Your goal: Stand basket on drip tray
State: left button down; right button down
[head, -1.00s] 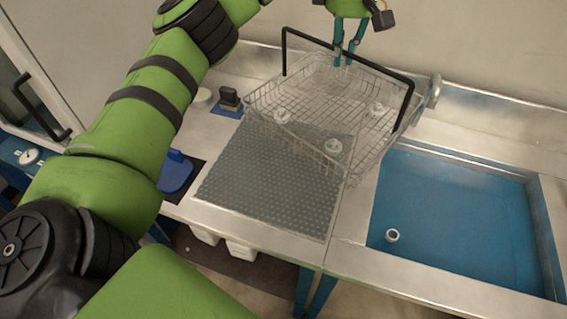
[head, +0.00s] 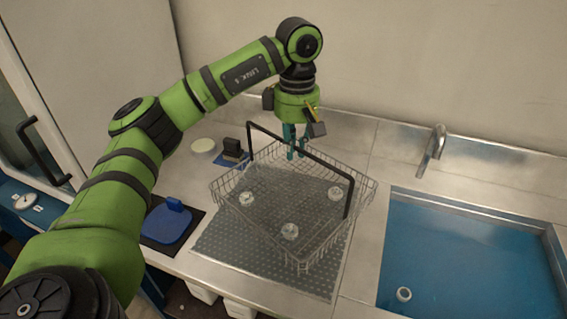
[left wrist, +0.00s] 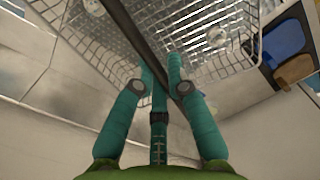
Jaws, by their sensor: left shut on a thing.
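The wire basket (head: 352,232) has a black handle (head: 312,155) and holds 3 small pale round parts. It appears over the grey dimpled drip tray (head: 215,243), turned at an angle to it and covering much of it. The tray's left and front parts show bare. I cannot tell whether the basket's bottom touches the tray. My left gripper (head: 296,150) is shut on the black handle from above. In the left wrist view the handle (left wrist: 150,45) passes between the teal fingers (left wrist: 160,75). My right gripper is not in view.
A blue sink basin (head: 460,240) with a tap (head: 432,148) lies to the right. A blue scale-like plate (head: 168,223), a dark block with a blue base (head: 233,150) and a pale round dish (head: 203,146) are to the left. Bare steel bench lies behind the basket.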

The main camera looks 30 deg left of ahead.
pick_arm(q)
jog(key=f, duration=0.1)
jog(key=s+a+f+p, duration=0.1)
jog(key=f, duration=0.1)
jog(key=a+f+p, duration=0.1)
jog(key=f, duration=0.1)
jog(key=shift+s+f, duration=0.15)
jog(key=shift+s, duration=0.05)
jog(key=c, duration=1.2)
grip_release()
jog(key=shift+d, duration=0.15)
jog(key=shift+c, duration=0.2)
notch_tip(320, 180, up, 12)
jog(key=b, duration=0.1)
jog(key=shift+b, duration=0.3)
